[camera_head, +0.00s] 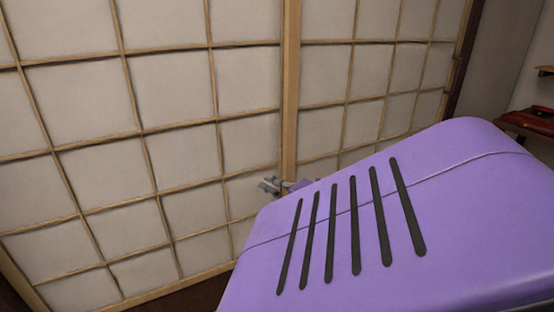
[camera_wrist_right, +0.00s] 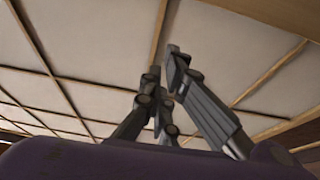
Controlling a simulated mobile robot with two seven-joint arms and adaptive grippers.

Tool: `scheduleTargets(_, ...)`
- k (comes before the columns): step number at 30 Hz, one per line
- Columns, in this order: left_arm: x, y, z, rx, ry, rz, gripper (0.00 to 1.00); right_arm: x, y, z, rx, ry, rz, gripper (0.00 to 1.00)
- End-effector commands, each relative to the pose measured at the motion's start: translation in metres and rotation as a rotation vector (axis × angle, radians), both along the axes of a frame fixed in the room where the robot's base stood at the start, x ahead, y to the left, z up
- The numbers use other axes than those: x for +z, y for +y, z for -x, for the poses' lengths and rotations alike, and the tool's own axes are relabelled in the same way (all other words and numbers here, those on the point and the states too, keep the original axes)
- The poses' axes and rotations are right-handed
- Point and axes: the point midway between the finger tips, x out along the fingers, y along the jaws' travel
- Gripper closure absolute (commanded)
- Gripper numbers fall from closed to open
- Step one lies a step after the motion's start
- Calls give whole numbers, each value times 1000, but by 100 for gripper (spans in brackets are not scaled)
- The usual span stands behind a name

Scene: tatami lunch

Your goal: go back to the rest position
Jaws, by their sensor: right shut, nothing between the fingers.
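My right gripper (camera_head: 269,186) shows small in the head view, just past the edge of my own purple body. It is in front of the paper screen wall. In the right wrist view its dark fingers (camera_wrist_right: 166,77) point up the picture toward the screen panels. They are shut and hold nothing. My left gripper is in neither view. My purple body panel with dark slots hides much of the lower right of the head view.
A paper screen wall (camera_head: 170,100) with a wooden lattice fills the left and middle of the head view. A little dark floor shows at the bottom.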

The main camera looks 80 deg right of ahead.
Motion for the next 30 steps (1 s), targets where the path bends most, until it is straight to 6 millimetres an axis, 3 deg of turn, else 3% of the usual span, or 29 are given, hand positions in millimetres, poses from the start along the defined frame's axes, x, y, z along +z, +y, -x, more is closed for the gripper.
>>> scheduleTargets(1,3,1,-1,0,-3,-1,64,-3,6,20,-11,8,-4,100)
scheduleTargets(3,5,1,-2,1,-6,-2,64,-3,15,33,-9,6,-6,100)
scheduleTargets(12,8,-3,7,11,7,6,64,-3,39,72,-5,5,-3,100)
scheduleTargets(23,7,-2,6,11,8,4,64,-3,44,78,-2,3,-4,100)
scheduleTargets(28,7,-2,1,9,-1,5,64,-5,32,81,-77,-25,-85,100)
scheduleTargets(30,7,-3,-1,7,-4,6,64,-25,46,68,-107,-45,-194,100)
